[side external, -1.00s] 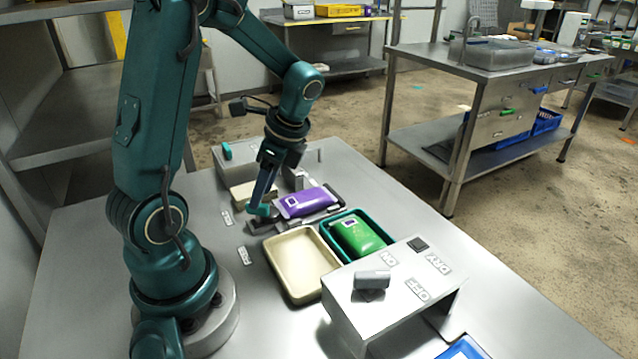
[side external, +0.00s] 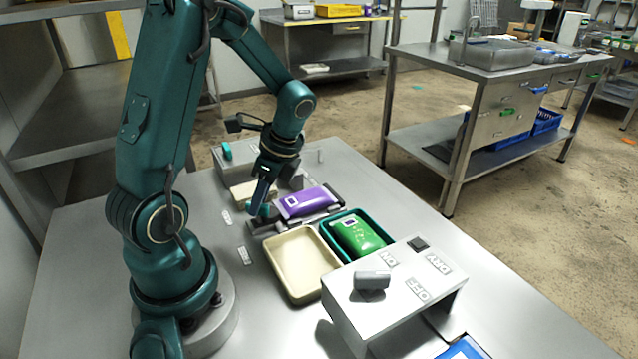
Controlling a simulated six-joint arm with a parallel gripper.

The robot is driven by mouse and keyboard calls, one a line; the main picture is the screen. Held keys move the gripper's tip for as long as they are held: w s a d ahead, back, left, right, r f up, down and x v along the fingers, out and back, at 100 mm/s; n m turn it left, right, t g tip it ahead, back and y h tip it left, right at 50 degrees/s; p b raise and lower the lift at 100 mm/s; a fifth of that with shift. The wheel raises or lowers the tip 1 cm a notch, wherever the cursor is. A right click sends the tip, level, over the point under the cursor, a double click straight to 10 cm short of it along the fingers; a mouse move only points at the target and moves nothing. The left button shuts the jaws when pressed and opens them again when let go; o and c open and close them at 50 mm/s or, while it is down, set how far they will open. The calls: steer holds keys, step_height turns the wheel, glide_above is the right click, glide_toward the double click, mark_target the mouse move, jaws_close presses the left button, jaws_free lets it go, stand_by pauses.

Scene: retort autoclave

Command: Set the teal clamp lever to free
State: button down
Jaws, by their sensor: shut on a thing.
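My gripper (side external: 259,206) points down at the left end of a dark clamp fixture (side external: 327,215). It is shut on the teal clamp lever (side external: 266,211), which is mostly hidden by the fingers. A purple pouch (side external: 306,202) with a small label lies in the fixture, just right of my gripper. Small label plates (side external: 244,256) lie on the table left of the fixture; their lettering is too small to read.
In front of the fixture are an empty cream tray (side external: 283,236) and a teal tray (side external: 381,234) holding a green pouch (side external: 358,236). A grey switch box (side external: 345,312) with a grey knob (side external: 372,280) stands nearer. A grey box (side external: 240,157) stands behind.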

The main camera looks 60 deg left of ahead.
steer(key=shift+n, duration=0.3)
steer(key=n, duration=0.2)
steer(key=n+h, duration=0.1)
steer(key=shift+w+a+n+g+h, duration=0.1)
steer(key=shift+n+g+h, duration=0.2)
steer(key=shift+n+g, duration=0.1)
steer(key=n, duration=0.2)
steer(key=n+h, duration=0.1)
steer(key=n, duration=0.1)
steer(key=shift+a+n+h, duration=0.1)
steer(key=shift+n+h, duration=0.2)
steer(key=n+h, duration=0.1)
steer(key=n, duration=0.3)
steer(key=shift+a+h, duration=0.15)
steer(key=shift+h, duration=0.25)
steer(key=n+t+h, duration=0.1)
steer(key=n, duration=0.3)
steer(key=shift+n, duration=0.3)
steer(key=c, duration=0.8)
jaws_free()
